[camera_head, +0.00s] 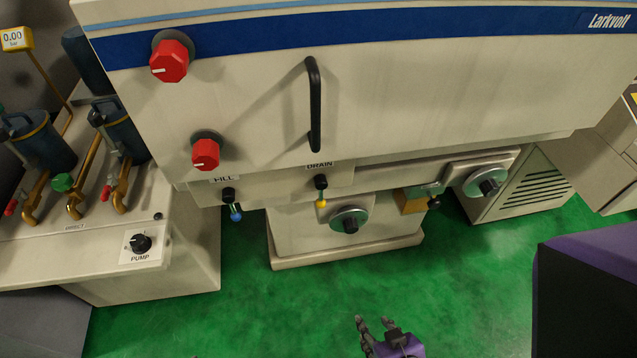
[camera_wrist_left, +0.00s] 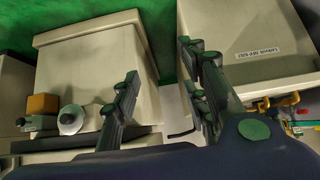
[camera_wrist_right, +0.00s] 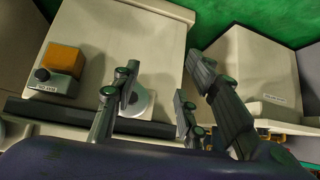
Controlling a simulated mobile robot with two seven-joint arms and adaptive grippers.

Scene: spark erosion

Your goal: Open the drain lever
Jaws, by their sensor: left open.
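The drain lever (camera_head: 321,190) is a short handle with a black pivot and a yellow tip, under the DRAIN label on the machine front in the head view. It hangs downward. My right gripper (camera_head: 374,322) is at the bottom of the head view, low and well apart from the lever. Its fingers stand apart and empty in the right wrist view (camera_wrist_right: 160,80). My left gripper is outside the head view; in the left wrist view (camera_wrist_left: 160,72) its fingers are spread with nothing between them. I cannot make out the drain lever in either wrist view.
The fill lever (camera_head: 231,204) with a blue tip hangs left of the drain lever. A black door handle (camera_head: 314,105) and red knobs (camera_head: 169,61) are above. Round handwheels (camera_head: 349,219) stick out below right. A pump bench (camera_head: 60,245) stands left. The green floor in front is clear.

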